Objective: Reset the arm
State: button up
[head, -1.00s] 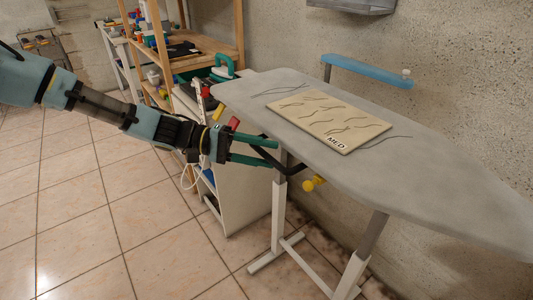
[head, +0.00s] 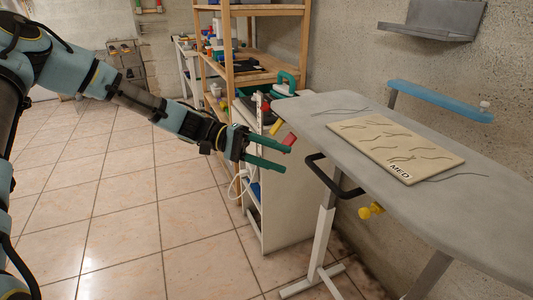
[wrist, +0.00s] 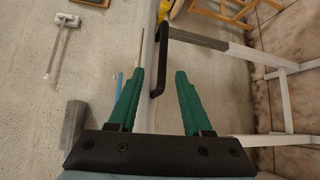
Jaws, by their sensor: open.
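My gripper (head: 288,159) has two green fingers, spread apart with nothing between them. In the head view it is held out left of the ironing-board-like grey table, near its black handle loop (head: 334,177) but apart from it. In the wrist view my gripper (wrist: 160,88) also shows open, with the black handle (wrist: 160,66) beyond the fingertips. My arm reaches in from the left side of the head view.
The grey table (head: 480,205) bears a beige board marked MED (head: 365,145) and thin dark strands. A yellow knob (head: 371,210) sits below its edge. A white cabinet (head: 285,200) and wooden shelf (head: 305,45) stand behind my gripper. Tiled floor at left is clear.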

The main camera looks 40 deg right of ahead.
jog(key=w+a+f+n+t+y, duration=0.2)
jog(key=w+a+f+t, duration=0.15)
jog(key=a, duration=0.55)
jog(key=w+a+f+n+t+y, duration=0.25)
jog(key=w+a+t, duration=0.25)
jog(key=a, duration=0.5)
jog(key=w+a+r+n+t+y, duration=0.1)
jog(key=w+a+r+n+t, duration=0.1)
jog(key=a, duration=1)
jog(key=w+a+r+n+t+y+p, duration=0.1)
jog(key=w+a+r+n+t, duration=0.2)
jog(key=a, duration=1)
jog(key=r+t, duration=0.1)
jog(key=t, duration=0.1)
jog(key=shift+w+r+t+y, duration=0.35)
jog(key=shift+w+r, duration=0.05)
jog(key=shift+d, duration=0.1)
